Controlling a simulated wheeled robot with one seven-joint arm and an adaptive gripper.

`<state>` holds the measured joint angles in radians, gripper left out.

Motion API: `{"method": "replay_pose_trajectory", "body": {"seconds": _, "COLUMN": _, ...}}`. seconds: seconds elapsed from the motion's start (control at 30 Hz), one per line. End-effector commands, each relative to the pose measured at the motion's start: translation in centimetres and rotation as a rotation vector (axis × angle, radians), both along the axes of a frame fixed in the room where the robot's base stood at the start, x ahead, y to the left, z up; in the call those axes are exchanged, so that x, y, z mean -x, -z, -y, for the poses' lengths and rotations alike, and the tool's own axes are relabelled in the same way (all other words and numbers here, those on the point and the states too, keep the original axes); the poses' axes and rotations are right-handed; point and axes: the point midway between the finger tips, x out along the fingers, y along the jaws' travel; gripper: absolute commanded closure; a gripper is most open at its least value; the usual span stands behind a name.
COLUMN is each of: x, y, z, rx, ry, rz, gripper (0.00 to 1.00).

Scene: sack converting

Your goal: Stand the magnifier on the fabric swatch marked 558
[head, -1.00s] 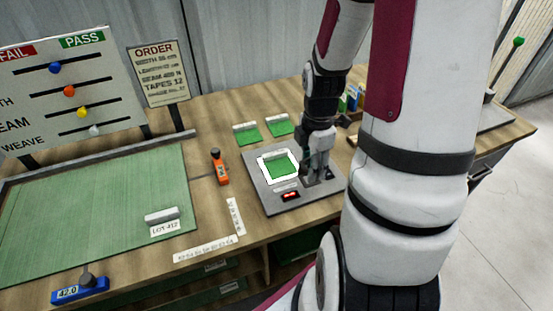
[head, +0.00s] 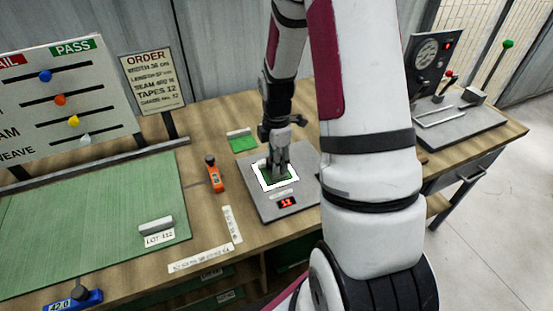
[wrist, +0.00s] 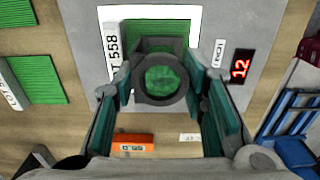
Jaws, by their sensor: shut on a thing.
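The fabric swatch marked 558 (wrist: 147,26) is a green square in a white frame on a grey plate; its label reads 558 in the wrist view. In the head view the swatch (head: 264,177) is partly covered by my gripper (head: 279,166).
The grey plate (head: 305,187) has a red display. An orange device (head: 214,174) stands to its left. Another green swatch (head: 243,143) lies behind; two show in the wrist view. A green board (head: 90,215) lies left. My arm hides the bench to the right.

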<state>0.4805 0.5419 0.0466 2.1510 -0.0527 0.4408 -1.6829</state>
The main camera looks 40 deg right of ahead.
Motion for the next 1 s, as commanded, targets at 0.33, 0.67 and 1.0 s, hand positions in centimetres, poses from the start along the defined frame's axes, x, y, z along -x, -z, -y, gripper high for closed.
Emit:
{"method": "replay_pose_trajectory", "body": {"seconds": 0.33, "x": 0.0, "y": 0.2, "z": 0.0, "rx": 0.001, "ry": -0.001, "rz": 0.002, "gripper": 0.55}}
{"method": "replay_pose_trajectory", "body": {"seconds": 0.67, "x": 0.0, "y": 0.2, "z": 0.0, "rx": 0.001, "ry": -0.001, "rz": 0.002, "gripper": 0.41}}
{"method": "replay_pose_trajectory", "body": {"seconds": 1.0, "x": -0.1, "y": -3.7, "z": 0.1, "rx": 0.003, "ry": 0.000, "rz": 0.006, "gripper": 0.41}}
